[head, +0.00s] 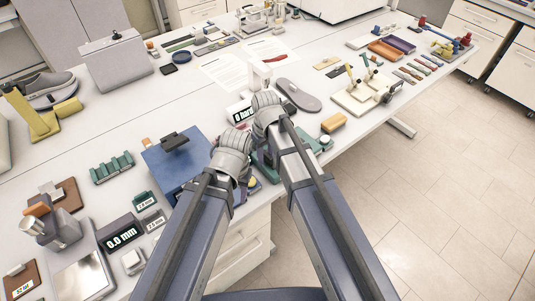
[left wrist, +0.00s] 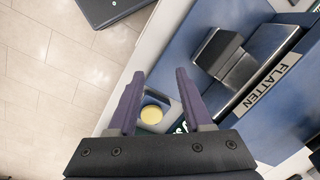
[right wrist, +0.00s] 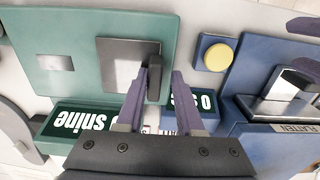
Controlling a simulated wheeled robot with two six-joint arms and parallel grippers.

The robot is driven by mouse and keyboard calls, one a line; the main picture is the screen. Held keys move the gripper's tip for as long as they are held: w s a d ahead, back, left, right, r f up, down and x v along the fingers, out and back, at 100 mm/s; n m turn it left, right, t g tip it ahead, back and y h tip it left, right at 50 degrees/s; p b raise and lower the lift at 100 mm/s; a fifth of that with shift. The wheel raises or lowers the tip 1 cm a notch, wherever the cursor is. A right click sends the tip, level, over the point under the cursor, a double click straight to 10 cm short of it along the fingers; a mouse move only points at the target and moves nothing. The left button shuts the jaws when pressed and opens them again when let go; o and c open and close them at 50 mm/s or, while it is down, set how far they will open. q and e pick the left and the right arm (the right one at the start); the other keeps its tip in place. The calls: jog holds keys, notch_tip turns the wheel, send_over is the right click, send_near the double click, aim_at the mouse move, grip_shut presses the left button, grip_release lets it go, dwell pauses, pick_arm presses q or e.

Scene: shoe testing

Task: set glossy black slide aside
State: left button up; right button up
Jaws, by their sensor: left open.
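A small black upright piece (right wrist: 154,75) stands at the square steel plate of a teal device in the right wrist view. I cannot tell whether it is the glossy black slide. My right gripper (right wrist: 161,76) has its fingers apart around it, with a gap visible on its right side. In the head view this right gripper (head: 265,105) is over the devices at the table's front edge and hides the piece. My left gripper (left wrist: 160,73) is open and empty beside the blue device marked FLATTEN (left wrist: 265,95); a yellow button (left wrist: 155,110) shows between its fingers.
The teal device (right wrist: 75,45) has a display reading "shine". A dark grey sole-shaped object (head: 298,95) lies beyond my right gripper. A cream stand (head: 367,95) and an orange block (head: 333,122) are to the right. Papers lie behind.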

jog(key=shift+o, duration=1)
notch_tip(320, 180, up, 8)
jog(key=p, duration=0.8)
pick_arm(q)
notch_tip(320, 180, up, 8)
pick_arm(e)
jog(key=shift+f, duration=0.1)
pick_arm(q)
jog(key=shift+f, duration=0.1)
pick_arm(e)
jog(key=shift+s+f, duration=0.1)
pick_arm(q)
notch_tip(320, 180, down, 6)
jog(key=b, duration=0.6)
jog(key=shift+d, duration=0.1)
pick_arm(e)
jog(key=s+d+f+m, duration=0.1)
jog(key=s+f, duration=0.1)
jog(key=s, duration=0.4)
jog(key=s+d+f+m+h, duration=0.1)
jog(key=s+f+m, duration=0.1)
jog(key=s, duration=0.5)
jog(key=shift+s+f, duration=0.25)
jog(key=shift+f, duration=0.5)
